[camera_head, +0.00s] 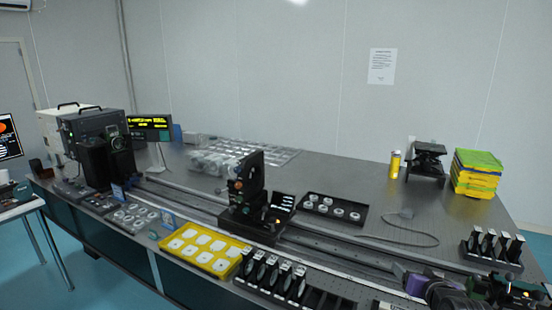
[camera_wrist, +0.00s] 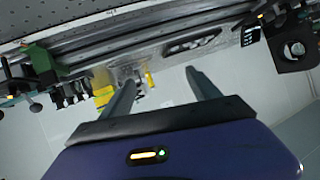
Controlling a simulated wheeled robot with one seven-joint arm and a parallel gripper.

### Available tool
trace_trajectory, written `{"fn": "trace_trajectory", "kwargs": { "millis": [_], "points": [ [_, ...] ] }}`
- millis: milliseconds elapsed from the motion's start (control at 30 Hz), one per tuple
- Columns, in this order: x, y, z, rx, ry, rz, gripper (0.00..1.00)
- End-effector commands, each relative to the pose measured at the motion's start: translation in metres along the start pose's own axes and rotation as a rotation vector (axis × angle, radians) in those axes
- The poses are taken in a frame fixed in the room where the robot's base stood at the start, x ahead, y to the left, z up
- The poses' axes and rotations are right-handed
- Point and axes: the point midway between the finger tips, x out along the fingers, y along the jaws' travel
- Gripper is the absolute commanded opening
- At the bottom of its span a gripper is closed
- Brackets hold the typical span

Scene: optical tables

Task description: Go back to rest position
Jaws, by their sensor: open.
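My gripper (camera_wrist: 160,76) shows in the wrist view with its two grey fingers spread apart and nothing between them. Its purple body fills the bottom of that view. The fingers point over the optical table, which appears upside down at the top of the wrist view. No object touches the fingertips there. In the head view, dark and purple parts at the lower right edge look like my arm, but the fingers cannot be made out.
The optical table (camera_head: 345,180) carries a yellow tray (camera_head: 203,250), a black tray of round parts (camera_head: 333,208), a black optical mount on a rail (camera_head: 245,185), lens holders (camera_head: 492,247), a yellow can (camera_head: 395,164) and yellow-green boxes (camera_head: 476,173). Bare tabletop lies at the back middle.

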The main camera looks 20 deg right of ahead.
Motion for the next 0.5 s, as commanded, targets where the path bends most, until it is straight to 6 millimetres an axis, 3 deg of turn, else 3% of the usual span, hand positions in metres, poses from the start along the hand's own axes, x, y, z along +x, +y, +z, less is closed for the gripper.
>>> {"fn": "trace_trajectory", "kwargs": {
  "millis": [33,200,500],
  "points": [
    [-0.013,-0.018,0.015,0.000,0.040,-0.025,0.71],
    [-0.062,-0.060,0.047,-0.008,0.179,-0.080,0.71],
    [-0.176,-0.105,0.099,-0.043,0.342,-0.158,0.71]
  ]
}}
